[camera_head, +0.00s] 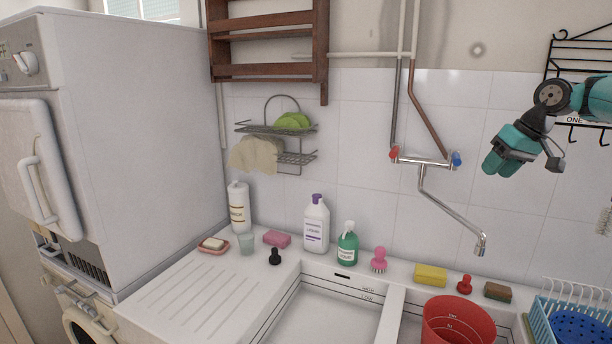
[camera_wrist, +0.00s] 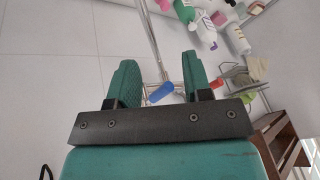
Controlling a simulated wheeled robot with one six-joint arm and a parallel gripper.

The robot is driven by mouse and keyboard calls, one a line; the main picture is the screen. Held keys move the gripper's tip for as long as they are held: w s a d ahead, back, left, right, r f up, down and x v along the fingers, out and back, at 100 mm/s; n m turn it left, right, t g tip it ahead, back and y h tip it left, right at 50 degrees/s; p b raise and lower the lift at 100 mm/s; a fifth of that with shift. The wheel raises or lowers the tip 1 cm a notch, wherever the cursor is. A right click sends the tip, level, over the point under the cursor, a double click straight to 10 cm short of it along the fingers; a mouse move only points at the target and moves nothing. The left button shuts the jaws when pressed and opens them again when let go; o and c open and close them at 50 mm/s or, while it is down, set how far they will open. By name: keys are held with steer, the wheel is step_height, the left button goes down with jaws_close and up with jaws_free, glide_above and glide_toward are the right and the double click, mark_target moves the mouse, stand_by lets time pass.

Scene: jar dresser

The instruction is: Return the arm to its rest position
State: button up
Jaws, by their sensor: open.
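My arm reaches in from the right edge in the head view, in teal and black. My gripper (camera_head: 494,166) hangs in the air in front of the white tiled wall, above the sink and to the right of the faucet. In the wrist view my gripper (camera_wrist: 157,75) shows two teal fingers standing apart with nothing held between them. Beyond the fingers are the faucet pipe and its blue knob (camera_wrist: 160,93), seen at a distance.
The wall faucet (camera_head: 425,161) is left of my gripper. A black wire rack (camera_head: 580,42) with hooks is behind my arm. A red bucket (camera_head: 458,322), a yellow sponge (camera_head: 431,275) and a blue dish rack (camera_head: 548,312) are below. A wooden shelf (camera_head: 268,72) hangs further left.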

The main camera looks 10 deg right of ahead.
steer(key=s+a+f+n+g+y+b, duration=0.15)
steer(key=s+a, duration=0.25)
steer(key=a, duration=0.6)
steer(key=s+a+f+n+b, duration=0.1)
steer(key=s+a+f+b, duration=0.15)
steer(key=s+a, duration=0.45)
steer(key=s+a+f+n+g+b, duration=0.1)
steer(key=s+a+b, duration=0.1)
steer(key=a, duration=1)
steer(key=s+a+f+b, duration=0.1)
steer(key=s+f, duration=0.3)
steer(key=s, duration=0.4)
steer(key=s+a+f+n+g+b, duration=0.1)
steer(key=s+a+f+b, duration=0.1)
steer(key=s, duration=0.5)
steer(key=s+a+f+n+b, duration=0.1)
steer(key=s+a+f, duration=0.3)
steer(key=s+f, duration=0.2)
steer(key=s, duration=0.2)
steer(key=shift+s+f+b, duration=0.15)
steer(key=shift+s+b, duration=0.15)
steer(key=shift+b, duration=0.05)
